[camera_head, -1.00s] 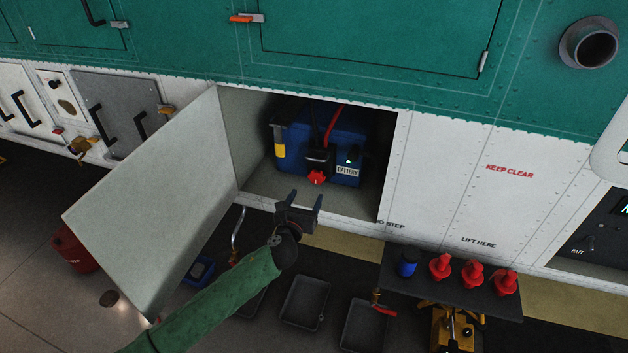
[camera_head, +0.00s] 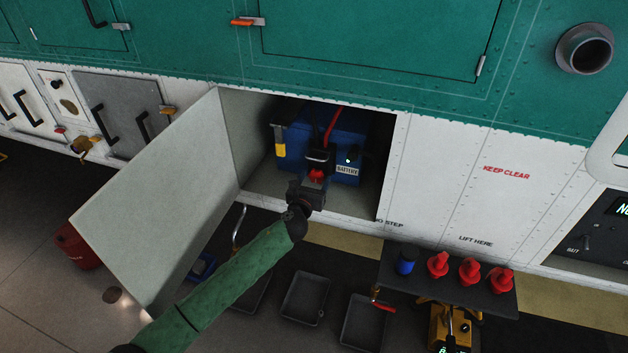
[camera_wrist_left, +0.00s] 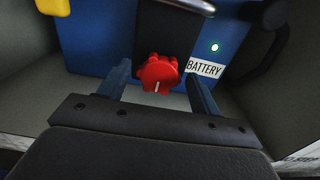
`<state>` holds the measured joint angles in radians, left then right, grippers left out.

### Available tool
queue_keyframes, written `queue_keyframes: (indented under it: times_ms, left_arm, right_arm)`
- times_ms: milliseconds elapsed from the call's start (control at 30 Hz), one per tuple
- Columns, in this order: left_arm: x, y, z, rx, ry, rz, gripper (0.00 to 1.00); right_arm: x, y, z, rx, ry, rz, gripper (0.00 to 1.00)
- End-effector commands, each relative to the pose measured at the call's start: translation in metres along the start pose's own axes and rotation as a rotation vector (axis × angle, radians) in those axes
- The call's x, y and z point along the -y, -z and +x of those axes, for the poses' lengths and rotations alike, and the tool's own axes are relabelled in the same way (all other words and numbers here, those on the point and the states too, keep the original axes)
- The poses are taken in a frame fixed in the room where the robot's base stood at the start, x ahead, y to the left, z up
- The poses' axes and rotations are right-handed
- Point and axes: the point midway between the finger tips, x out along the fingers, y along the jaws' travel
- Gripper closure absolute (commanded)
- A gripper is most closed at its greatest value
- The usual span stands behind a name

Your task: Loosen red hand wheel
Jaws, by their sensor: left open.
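The red hand wheel (camera_head: 316,175) is on the front of the blue battery (camera_head: 345,145), inside the open bay. In the left wrist view the red hand wheel (camera_wrist_left: 159,73) shows a white mark and lies between the finger tips, a little beyond them. My left gripper (camera_head: 312,184) is at the bay's mouth, just in front of the wheel and partly covering it in the head view. In the left wrist view the left gripper (camera_wrist_left: 158,88) is open, with one finger on each side of the wheel. Contact cannot be told. My right gripper does not show.
The open bay door (camera_head: 150,200) stands left of my arm. The bay's side walls and lower lip (camera_head: 345,217) surround the gripper. A dark stand (camera_head: 440,283) with red pieces and a blue can (camera_head: 405,259) is at lower right. Trays (camera_head: 304,297) lie on the floor.

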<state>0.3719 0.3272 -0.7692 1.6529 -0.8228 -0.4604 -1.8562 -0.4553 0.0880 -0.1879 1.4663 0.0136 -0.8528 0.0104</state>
Motion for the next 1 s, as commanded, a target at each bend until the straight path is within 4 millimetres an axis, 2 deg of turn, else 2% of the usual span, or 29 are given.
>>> queue_keyframes:
  times_ms: [67, 200, 300, 667, 1000]
  left_arm:
    - [0.0, 0.0, 0.0, 0.0, 0.0, 0.0, 0.36]
    - [0.0, 0.0, 0.0, 0.0, 0.0, 0.0, 0.63]
    - [0.0, 0.0, 0.0, 0.0, 0.0, 0.0, 0.8]
    - [-0.001, 0.001, 0.0, 0.0, -0.001, -0.055, 0.8]
    - [-0.002, 0.001, 0.0, 0.001, -0.002, -0.3, 0.8]
  right_arm:
    - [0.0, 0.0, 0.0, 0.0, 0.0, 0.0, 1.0]
    - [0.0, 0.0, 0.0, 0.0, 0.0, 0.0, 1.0]
    - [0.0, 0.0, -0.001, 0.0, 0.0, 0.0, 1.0]
    - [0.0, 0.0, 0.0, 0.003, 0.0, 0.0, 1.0]
    - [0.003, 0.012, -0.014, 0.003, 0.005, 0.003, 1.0]
